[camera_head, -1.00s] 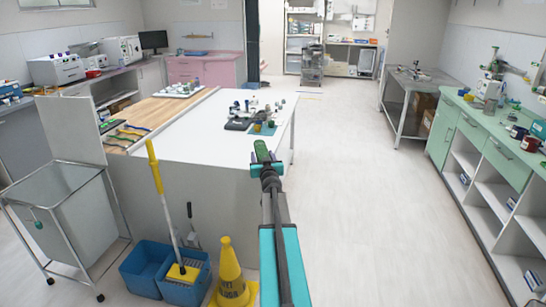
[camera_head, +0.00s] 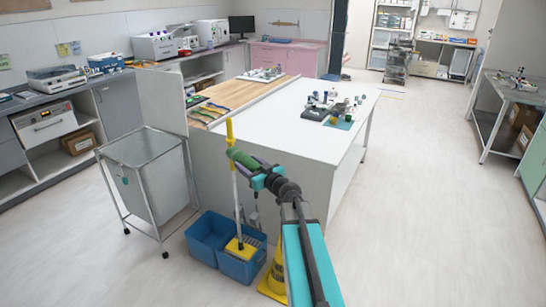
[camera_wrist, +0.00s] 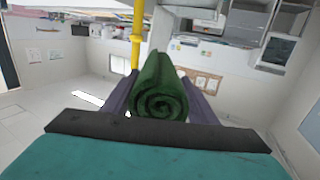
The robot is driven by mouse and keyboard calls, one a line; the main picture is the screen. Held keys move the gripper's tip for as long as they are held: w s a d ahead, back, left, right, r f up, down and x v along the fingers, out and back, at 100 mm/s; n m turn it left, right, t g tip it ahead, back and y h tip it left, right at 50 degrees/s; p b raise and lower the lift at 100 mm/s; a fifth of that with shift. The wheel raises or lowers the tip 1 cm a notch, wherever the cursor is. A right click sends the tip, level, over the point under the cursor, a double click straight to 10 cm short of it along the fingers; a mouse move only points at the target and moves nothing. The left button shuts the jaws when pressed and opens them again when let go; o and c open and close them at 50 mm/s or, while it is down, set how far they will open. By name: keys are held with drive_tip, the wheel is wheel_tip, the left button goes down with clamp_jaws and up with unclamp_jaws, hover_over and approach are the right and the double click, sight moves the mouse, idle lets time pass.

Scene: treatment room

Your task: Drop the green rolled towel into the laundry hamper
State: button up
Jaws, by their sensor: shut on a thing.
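The green rolled towel (camera_head: 241,158) is held in my gripper (camera_head: 246,163), in front of the near end of the white table. In the wrist view the green rolled towel (camera_wrist: 160,92) shows its spiral end between the two fingers of my gripper (camera_wrist: 160,97), which is shut on it. The laundry hamper (camera_head: 153,178) is a grey bag in a metal frame on wheels. It stands on the floor to the left of my gripper, apart from it.
A mop (camera_head: 236,190) with a yellow handle stands upright in a blue bucket (camera_head: 207,236), close to my gripper. A yellow cone (camera_head: 275,277) is beside the bucket. The white table (camera_head: 310,115) holds small items. Floor left of the hamper is clear.

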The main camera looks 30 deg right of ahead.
drive_tip(key=s+a+f+n+g+y, duration=0.2)
drive_tip(key=s+a+n+y, duration=0.3)
drive_tip(key=a, duration=0.9)
drive_tip(key=s+a+f+n+g+y, duration=0.2)
drive_tip(key=s+a+n+g+y, duration=0.3)
drive_tip(key=a, duration=0.8)
drive_tip(key=s+y, duration=0.2)
drive_tip(key=shift+s+a+f+y, duration=0.2)
drive_tip(key=shift+s+a+y, duration=0.15)
drive_tip(key=shift+a+y, duration=0.05)
drive_tip(key=shift+w+d, duration=0.1)
